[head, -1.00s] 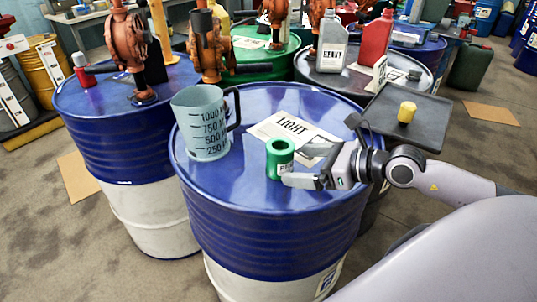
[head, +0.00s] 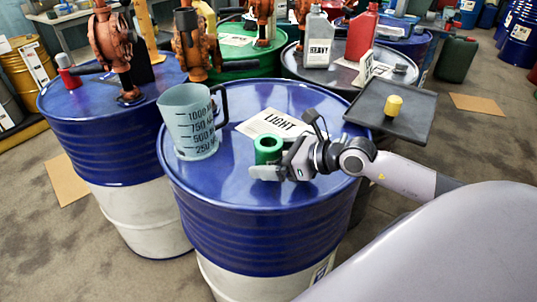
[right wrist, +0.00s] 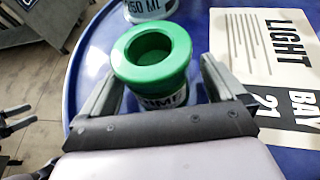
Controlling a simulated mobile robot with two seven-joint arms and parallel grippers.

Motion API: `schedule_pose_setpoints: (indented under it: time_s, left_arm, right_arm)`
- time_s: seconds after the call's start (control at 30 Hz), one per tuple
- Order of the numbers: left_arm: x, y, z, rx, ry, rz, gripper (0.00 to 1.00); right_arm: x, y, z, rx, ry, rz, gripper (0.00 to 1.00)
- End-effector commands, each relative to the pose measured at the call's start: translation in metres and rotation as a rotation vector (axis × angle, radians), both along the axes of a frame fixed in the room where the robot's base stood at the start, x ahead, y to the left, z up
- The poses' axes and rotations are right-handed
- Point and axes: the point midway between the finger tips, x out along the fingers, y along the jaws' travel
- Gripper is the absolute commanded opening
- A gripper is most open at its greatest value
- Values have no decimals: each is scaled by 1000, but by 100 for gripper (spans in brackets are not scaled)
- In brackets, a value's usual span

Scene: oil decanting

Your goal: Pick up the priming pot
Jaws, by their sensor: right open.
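The priming pot is a small green cup with a white label. It stands upright on the blue drum (head: 235,190) in the head view, and its rim (head: 268,142) shows above my right gripper (head: 268,163). In the right wrist view the pot (right wrist: 152,58) stands between the two open fingers of my right gripper (right wrist: 160,85). A gap shows on the right side of the pot; on the left the finger is close, and I cannot tell whether it touches.
A graduated measuring jug (head: 190,122) stands left of the pot on the same drum. A LIGHT card (head: 280,124) lies behind the pot. A dark tray (head: 400,125) with a yellow piece (head: 394,105) is at the right. A rust-coloured pump (head: 189,50) rises behind the jug.

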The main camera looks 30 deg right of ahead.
Motion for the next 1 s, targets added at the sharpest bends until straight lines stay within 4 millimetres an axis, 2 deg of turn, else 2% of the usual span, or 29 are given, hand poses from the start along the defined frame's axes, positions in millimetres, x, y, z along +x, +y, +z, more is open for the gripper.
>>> schedule_pose_setpoints:
  time_s: [0.4, 0.47, 0.6, 0.63, 1.0]
  left_arm:
    - [1, 0, 1, 0, -1, 1, 69]
    - [1, 0, 1, 0, -1, 1, 69]
    - [1, 1, 1, 1, -2, 2, 69]
    - [1, 0, 1, 1, -2, 2, 69]
    - [1, 1, 2, 0, -3, 2, 69]
  right_arm:
    - [7, 5, -3, -1, -1, 2, 97]
    - [7, 5, -3, -1, -1, 2, 80]
    - [7, 4, -3, -1, -1, 2, 35]
    - [7, 5, -3, -1, -1, 2, 27]
    - [8, 4, 4, 0, -7, 2, 27]
